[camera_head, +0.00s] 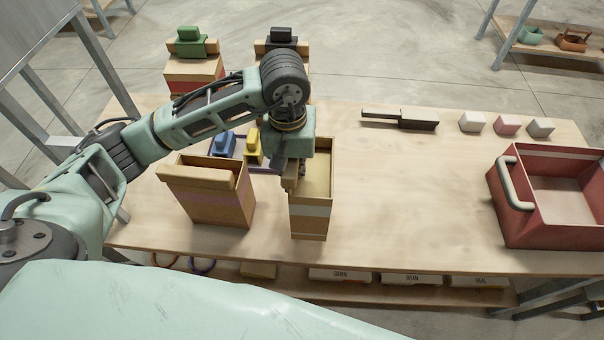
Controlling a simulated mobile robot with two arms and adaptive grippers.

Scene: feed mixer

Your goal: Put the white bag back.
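The bag with the white band (310,211) stands upright on the table at left of centre. Its top is open and pale tan contents show inside. My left gripper (291,182) points down at this bag's left rim; its wrist covers part of the bag's far side. The fingertips are small and partly hidden, so I cannot tell whether they are closed on the rim. My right gripper is out of view.
A pink-banded bag (217,198) stands close on the left. Behind it are a blue clip (222,145) and a yellow clip (253,146). A dark scoop (402,119), small blocks (506,125) and a red tub (548,232) lie right. The table's middle is clear.

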